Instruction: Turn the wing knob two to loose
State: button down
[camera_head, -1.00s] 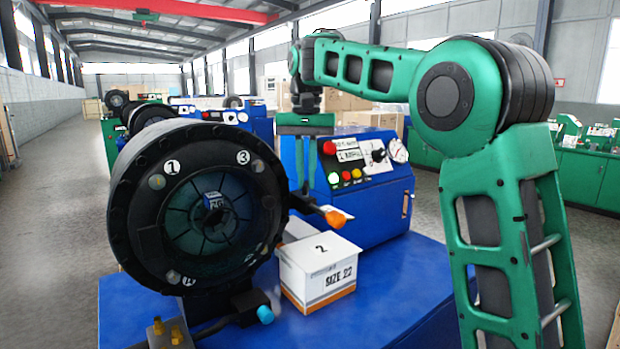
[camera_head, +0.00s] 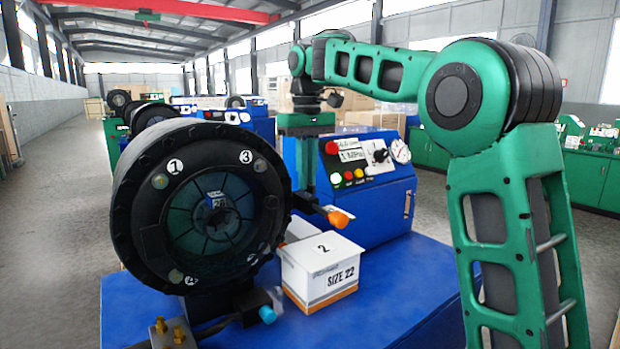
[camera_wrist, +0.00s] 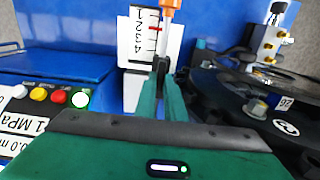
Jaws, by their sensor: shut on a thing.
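In the wrist view my gripper (camera_wrist: 160,92) has its two green fingers closed on a small dark upright piece, which I take for the wing knob (camera_wrist: 159,66). No number shows on it, and the fingers hide much of it. It sits beside a white scale plate (camera_wrist: 136,38) marked 1 to 4 with a red line, near an orange-tipped rod (camera_wrist: 170,8). In the head view my gripper (camera_head: 308,190) points down just right of the black crimper head (camera_head: 150,235), by the orange tip (camera_head: 338,219). The knob cannot be made out there.
A white box (camera_head: 322,270) marked 2 and SIZE 22 stands on the blue machine bed (camera_head: 400,285) below my gripper. A blue control box (camera_head: 375,205) with buttons and a gauge stands behind. A blue-tipped fitting (camera_head: 267,314) juts out at the front.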

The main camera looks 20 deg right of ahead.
jog(key=shift+d, duration=0.1)
dwell(0.4)
jog(key=c, duration=1.8)
grip_release()
jog(key=shift+d, duration=0.1)
jog(key=shift+c, duration=0.2)
jog(key=shift+r, duration=3.9)
jog(key=shift+f, duration=0.1)
